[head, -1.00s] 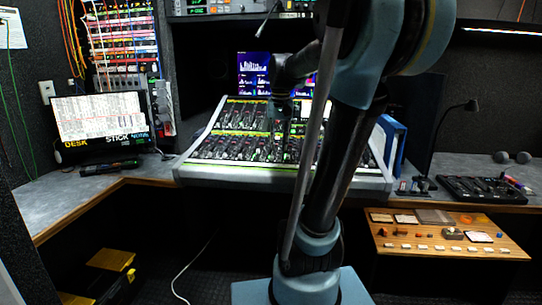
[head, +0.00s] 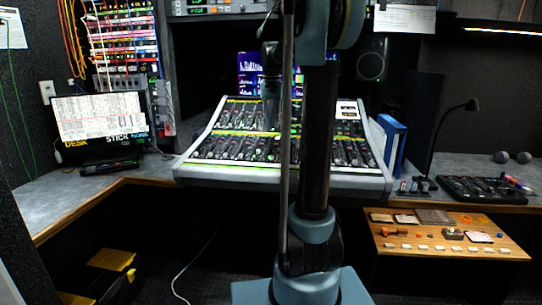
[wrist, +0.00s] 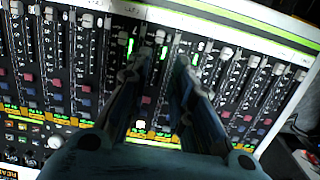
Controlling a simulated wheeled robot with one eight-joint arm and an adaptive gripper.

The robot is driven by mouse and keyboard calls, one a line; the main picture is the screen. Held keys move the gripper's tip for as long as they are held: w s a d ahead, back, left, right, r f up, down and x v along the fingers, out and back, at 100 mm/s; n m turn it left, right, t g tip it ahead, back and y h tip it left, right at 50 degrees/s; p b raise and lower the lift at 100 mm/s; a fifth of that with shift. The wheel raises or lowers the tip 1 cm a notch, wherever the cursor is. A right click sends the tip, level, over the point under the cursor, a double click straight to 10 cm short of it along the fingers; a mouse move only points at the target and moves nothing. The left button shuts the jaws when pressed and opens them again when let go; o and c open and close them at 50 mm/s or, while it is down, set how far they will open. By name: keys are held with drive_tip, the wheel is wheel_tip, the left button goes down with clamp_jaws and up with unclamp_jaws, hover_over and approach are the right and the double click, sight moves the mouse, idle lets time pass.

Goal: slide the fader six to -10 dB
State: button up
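The mixing console (head: 230,178) stands on the desk in the head view, its sloped panel full of fader strips. In the wrist view the fader bank (wrist: 228,95) fills the picture, with a row of light fader caps near the far edge. I cannot read which one is fader six. My gripper (wrist: 163,71) is over the bank with its two fingers apart and nothing held between them. A light fader cap (wrist: 159,37) shows just beyond the gap between the fingertips; contact cannot be told. In the head view my arm hides most of the gripper and the console's middle.
A blue binder (head: 391,146) stands against the console's right side. A monitor (head: 100,120) is on the left desk. A small keypad panel (head: 482,189) and a gooseneck lamp (head: 453,112) are on the right desk. A wooden panel (head: 400,238) sits lower right.

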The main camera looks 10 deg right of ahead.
sight(272, 156)
wheel_tip(272, 156, down, 15)
drive_tip(key=shift+r, duration=0.2)
idle(0.3)
clamp_jaws()
